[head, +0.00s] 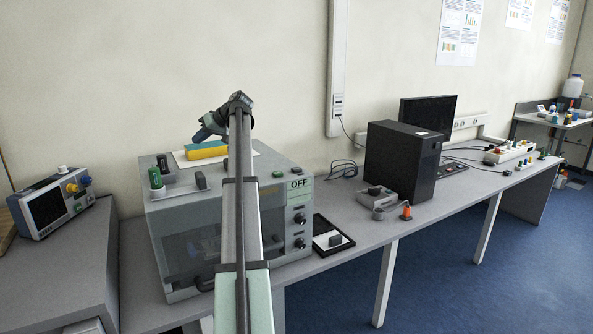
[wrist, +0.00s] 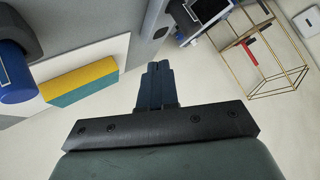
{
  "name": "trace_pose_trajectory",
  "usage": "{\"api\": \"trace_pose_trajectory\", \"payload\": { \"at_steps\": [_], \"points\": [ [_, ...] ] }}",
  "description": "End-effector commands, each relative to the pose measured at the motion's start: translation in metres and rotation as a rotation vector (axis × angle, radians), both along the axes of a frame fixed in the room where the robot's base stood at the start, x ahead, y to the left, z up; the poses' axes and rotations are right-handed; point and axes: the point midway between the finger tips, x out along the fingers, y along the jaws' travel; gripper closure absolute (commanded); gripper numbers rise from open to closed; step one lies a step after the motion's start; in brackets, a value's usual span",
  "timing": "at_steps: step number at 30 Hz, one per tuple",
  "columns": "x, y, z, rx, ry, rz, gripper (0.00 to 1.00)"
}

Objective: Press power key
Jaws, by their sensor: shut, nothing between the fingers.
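The grey test machine (head: 180,225) stands on the bench in the head view, with a clear front door and an "OFF" sign (head: 298,183) at its upper right. Dark knobs (head: 299,219) sit below the sign. I cannot make out which part is the power key; my arm hides part of the front. My gripper (wrist: 157,68) is shut and empty in the wrist view, apart from the things around it. In the head view it is beyond my arm, above the machine's top near the yellow and teal block (head: 206,150).
The block lies on a white sheet (head: 182,162) on the machine's top, beside a green-capped post (head: 155,178). A black tray (head: 330,238) lies right of the machine. A black computer case (head: 400,165) stands farther right. An instrument with a screen (head: 50,203) stands at left.

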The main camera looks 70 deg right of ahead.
Motion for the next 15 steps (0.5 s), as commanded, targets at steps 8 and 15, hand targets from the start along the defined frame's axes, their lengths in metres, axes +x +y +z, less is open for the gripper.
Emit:
{"api": "trace_pose_trajectory", "payload": {
  "at_steps": [8,15],
  "points": [
    [-0.095,-0.065,-0.004,0.064,0.044,-0.125,1.0],
    [-0.181,-0.109,-0.007,0.122,0.077,-0.231,1.0]
  ]
}}
